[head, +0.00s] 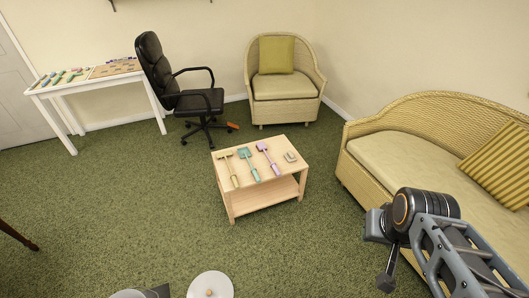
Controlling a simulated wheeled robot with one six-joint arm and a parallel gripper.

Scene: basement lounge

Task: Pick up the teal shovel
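The teal shovel (247,161) lies on the top of a low light-wood table (278,181), in the middle of the head view. It lies between a yellow shovel (229,168) on its left and a purple shovel (267,158) on its right. My arm reaches in from the lower right corner, and its end, with what seems to be my gripper (387,281), is to the right of and nearer than the table, well apart from the shovel. The fingers are too small and dark to tell whether they are open or shut.
A small pale object (290,157) lies at the table's right end. A wicker sofa (416,149) stands at right, close to my arm. A wicker armchair (284,91), a black office chair (188,101) and a white desk (99,84) stand behind. Carpet (130,215) left of the table is clear.

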